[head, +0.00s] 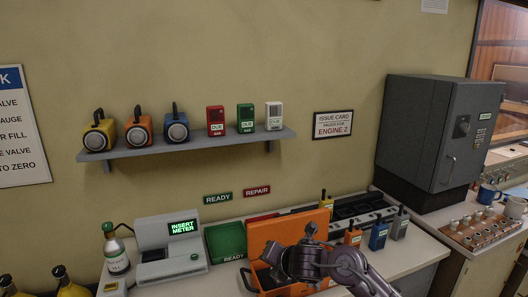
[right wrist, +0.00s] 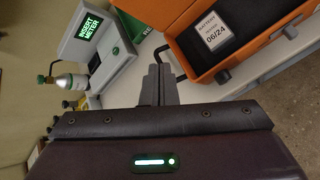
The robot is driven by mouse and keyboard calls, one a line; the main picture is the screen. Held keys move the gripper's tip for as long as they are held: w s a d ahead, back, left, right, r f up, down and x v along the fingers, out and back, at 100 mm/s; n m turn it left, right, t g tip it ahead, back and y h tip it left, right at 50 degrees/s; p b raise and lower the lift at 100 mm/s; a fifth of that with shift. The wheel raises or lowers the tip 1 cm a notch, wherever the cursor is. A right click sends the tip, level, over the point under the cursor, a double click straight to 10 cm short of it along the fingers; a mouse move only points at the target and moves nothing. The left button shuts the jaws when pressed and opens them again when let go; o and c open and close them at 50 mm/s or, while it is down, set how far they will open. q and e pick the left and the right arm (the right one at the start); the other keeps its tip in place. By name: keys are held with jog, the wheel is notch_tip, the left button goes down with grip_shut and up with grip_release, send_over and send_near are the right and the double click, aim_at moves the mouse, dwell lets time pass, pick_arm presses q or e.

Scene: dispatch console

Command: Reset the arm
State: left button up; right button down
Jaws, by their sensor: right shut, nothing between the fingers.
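My right arm comes in from the lower right in the head view, and its gripper (head: 309,232) is raised in front of an open orange case (head: 274,236) on the counter. In the right wrist view the two dark fingers of my right gripper (right wrist: 160,75) lie together, with nothing between them. My left gripper does not show in either view.
A meter station (head: 168,247) reading INSERT METER stands left of the case, beside a small bottle (head: 116,250). A green tray (head: 226,240) lies between. Radios (head: 378,235) stand to the right. A wall shelf (head: 190,146) holds lamps and detectors. A grey cabinet (head: 430,125) stands at right.

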jog(key=s+d+f+m+h, duration=0.15)
jog(key=s+f+m, duration=0.45)
jog(key=s+m, duration=0.6)
jog(key=s+d+f+m+g+h, duration=0.1)
jog(key=s+d+f+m+g, duration=0.15)
jog(key=s+d+m, duration=0.75)
jog(key=s+d+f+m+g+h, duration=0.25)
jog(key=s+d+m, duration=0.25)
jog(key=s+m, duration=0.5)
jog(key=s+f+n+g+b, duration=0.1)
jog(key=s+f+b, duration=0.1)
jog(key=f, duration=1.5)
jog(key=s+f+n+g+b, duration=0.1)
jog(key=s+f+b, duration=0.1)
jog(key=f, duration=1.5)
jog(key=s+d+f+b, duration=0.1)
jog(key=s+d+f, duration=0.1)
jog(key=s+f, duration=0.7)
jog(key=s+d+f+g+b, duration=0.1)
jog(key=s+d+f, duration=0.1)
jog(key=s+f, duration=0.8)
jog(key=shift+s+f+y, duration=0.3)
jog(key=shift+f, duration=0.1)
